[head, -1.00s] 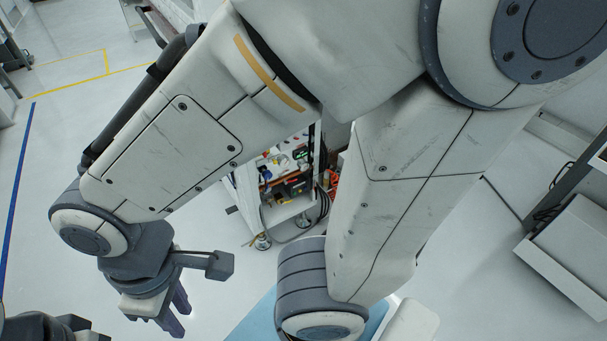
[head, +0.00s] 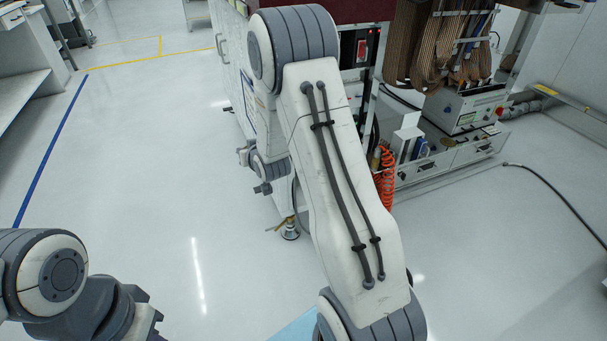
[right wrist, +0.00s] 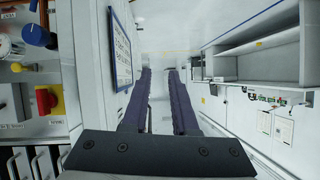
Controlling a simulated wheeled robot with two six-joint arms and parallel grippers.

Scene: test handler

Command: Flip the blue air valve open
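A blue knob or lever (right wrist: 37,33) shows at the upper left of the right wrist view, on the side panel of a machine. My left gripper (head: 150,326) is at the lower left, mostly cut off by the frame's edge.
A yellow and red rotary switch (right wrist: 49,100) sits below the blue part on the panel. The white machine (head: 232,60) stands at the top middle, with a coiled orange hose (head: 385,180) on its right. A cable (head: 555,190) lies on the right floor. The left floor is open.

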